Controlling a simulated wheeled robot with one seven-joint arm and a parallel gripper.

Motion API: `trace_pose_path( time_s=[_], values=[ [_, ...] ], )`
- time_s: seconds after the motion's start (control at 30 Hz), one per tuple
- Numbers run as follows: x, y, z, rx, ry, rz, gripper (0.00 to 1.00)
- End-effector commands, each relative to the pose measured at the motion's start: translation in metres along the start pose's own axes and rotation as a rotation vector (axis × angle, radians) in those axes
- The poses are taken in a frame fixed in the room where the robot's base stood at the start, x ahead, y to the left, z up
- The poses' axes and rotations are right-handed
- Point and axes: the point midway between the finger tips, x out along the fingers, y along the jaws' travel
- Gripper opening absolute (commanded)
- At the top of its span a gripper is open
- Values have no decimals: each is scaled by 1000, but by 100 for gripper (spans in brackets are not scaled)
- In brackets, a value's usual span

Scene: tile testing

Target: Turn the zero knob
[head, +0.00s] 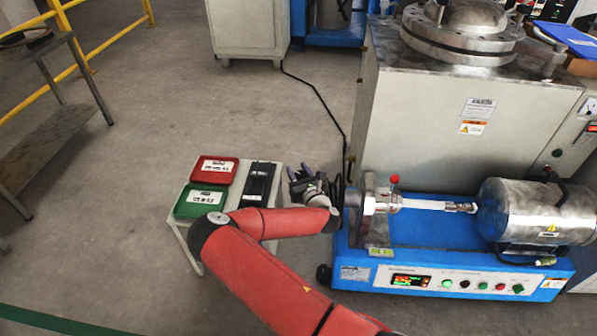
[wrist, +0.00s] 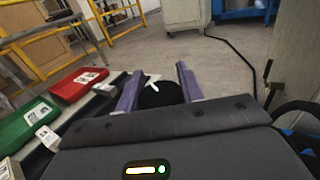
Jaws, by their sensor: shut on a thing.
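A round black knob (wrist: 160,96) with a white pointer mark sits between the purple fingers of my gripper (wrist: 159,88) in the wrist view. The fingers are shut on its left and right sides. The white mark slants up to the right. The lower part of the knob is hidden behind my gripper's body. In the head view, my gripper (head: 301,173) is just left of the blue test machine (head: 455,238); I cannot make out the knob there.
A small table (head: 185,238) left of my gripper holds a red tray (head: 214,170), a green tray (head: 201,200) and a black case (head: 258,183). A large beige cabinet (head: 440,120) stands behind the machine.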

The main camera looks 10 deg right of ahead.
Motion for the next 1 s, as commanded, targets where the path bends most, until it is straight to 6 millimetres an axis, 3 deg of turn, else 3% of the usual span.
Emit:
trace_pose_path(
  time_s=[0.1,0.13,0.27,0.63,1.0],
  values=[
    [1,1,2,0,-7,2,15],
    [1,1,2,1,-7,2,41],
    [1,1,2,0,-5,1,58],
    [-6,0,1,0,-2,-2,59],
    [-64,0,0,0,-1,-2,59]
  ],
)
